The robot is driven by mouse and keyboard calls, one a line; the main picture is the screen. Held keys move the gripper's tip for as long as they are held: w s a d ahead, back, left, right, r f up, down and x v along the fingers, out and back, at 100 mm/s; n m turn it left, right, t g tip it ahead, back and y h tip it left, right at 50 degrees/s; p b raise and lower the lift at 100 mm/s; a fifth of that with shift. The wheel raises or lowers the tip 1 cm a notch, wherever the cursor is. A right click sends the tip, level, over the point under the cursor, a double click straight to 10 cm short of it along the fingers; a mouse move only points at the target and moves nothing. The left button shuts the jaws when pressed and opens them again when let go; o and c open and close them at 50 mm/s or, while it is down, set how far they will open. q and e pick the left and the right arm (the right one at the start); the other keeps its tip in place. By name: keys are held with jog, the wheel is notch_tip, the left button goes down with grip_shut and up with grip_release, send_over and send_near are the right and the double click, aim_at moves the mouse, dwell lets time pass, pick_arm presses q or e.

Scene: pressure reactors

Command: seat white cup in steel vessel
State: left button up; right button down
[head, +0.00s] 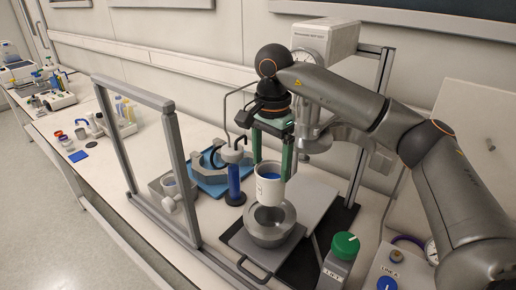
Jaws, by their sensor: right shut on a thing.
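The white cup (271,191) hangs upright between the fingers of my right gripper (272,172), with blue showing inside its top. The right gripper comes down from above and is shut on the cup's sides. The steel vessel (270,233) is an open round bowl on a grey plate, directly below the cup in the picture. The cup's bottom overlaps the vessel's far rim in this view. I cannot tell whether the cup is above the opening or partly inside it. My left gripper is not in view.
A grey frame (184,180) stands left of the vessel. A blue cylinder on a black foot (234,185) and a blue tray (210,186) stand behind left. A green-topped unit (342,255) stands front right. Several small items lie along the bench at far left.

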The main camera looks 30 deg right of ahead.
aim_at(270, 194)
jog(key=shift+w, duration=0.2)
jog(key=shift+s+f+b, duration=0.25)
jog(key=shift+f+b, duration=0.05)
jog(key=shift+b, duration=0.05)
jog(key=shift+s+f, duration=0.1)
jog(key=shift+f, duration=0.15)
notch_tip(270, 194, down, 4)
jog(key=b, duration=0.4)
jog(key=shift+f+b, duration=1)
jog(key=shift+f, duration=0.85)
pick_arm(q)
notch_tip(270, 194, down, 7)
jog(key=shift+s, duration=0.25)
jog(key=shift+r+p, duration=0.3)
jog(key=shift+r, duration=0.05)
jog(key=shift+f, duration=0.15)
pick_arm(e)
jog(key=shift+f, duration=0.25)
